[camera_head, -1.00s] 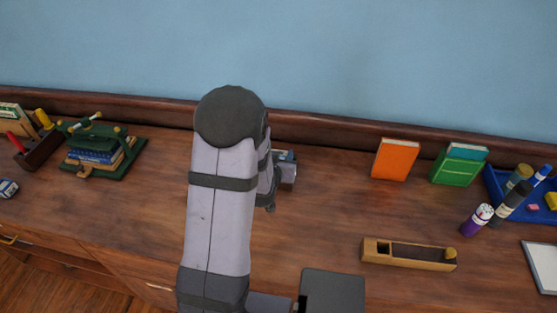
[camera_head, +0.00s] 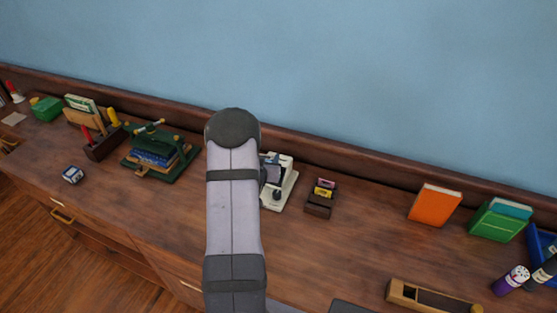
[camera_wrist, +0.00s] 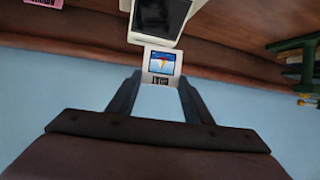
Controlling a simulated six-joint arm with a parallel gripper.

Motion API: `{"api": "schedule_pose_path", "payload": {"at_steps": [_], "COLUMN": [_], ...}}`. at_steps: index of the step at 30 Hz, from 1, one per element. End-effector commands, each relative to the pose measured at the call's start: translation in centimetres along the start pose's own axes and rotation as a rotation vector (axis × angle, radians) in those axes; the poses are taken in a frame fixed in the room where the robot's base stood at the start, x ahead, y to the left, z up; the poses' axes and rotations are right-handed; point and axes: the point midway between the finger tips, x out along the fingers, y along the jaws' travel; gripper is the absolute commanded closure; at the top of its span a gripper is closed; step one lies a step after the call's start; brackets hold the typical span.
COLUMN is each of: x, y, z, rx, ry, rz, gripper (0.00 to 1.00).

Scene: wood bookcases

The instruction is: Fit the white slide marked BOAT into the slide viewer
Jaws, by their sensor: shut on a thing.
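The white slide (camera_wrist: 161,64) shows a small blue picture and dark lettering, partly cut off by my fingers. My gripper (camera_wrist: 160,84) is shut on its near end in the wrist view. The slide viewer (camera_wrist: 157,20), pale with a dark screen, lies right beyond the slide's far edge; I cannot tell whether they touch. In the head view the cream slide viewer (camera_head: 284,188) stands on the desk just right of my arm, which hides its left part. The slide itself is not clear there.
A dark wooden holder (camera_head: 318,206) with a pink and a yellow slide stands right of the viewer. A green press with books (camera_head: 160,158) stands to the left. An orange book (camera_head: 435,205) and green book (camera_head: 498,220) stand right. Bare desk lies between holder and orange book.

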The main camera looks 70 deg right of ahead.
Motion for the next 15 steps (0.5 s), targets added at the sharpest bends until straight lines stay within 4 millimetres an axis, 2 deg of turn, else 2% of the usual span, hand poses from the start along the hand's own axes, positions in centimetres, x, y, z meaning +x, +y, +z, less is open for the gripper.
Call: {"api": "schedule_pose_path", "payload": {"at_steps": [1,3,6,10,15], "x": [0.9,2.3,4.0,4.9,5.6], "y": [-0.6,-0.6,0.4,1.3,2.1], "z": [-1.4,-2.7,-4.5,-6.8,-7.9], "rx": [0.012,0.033,0.065,0.091,0.112], "ry": [0.005,0.005,0.004,0.003,0.000], "rz": [0.019,0.061,0.127,0.181,0.230], "gripper": [0.75,0.75,0.75,0.75,0.75]}}
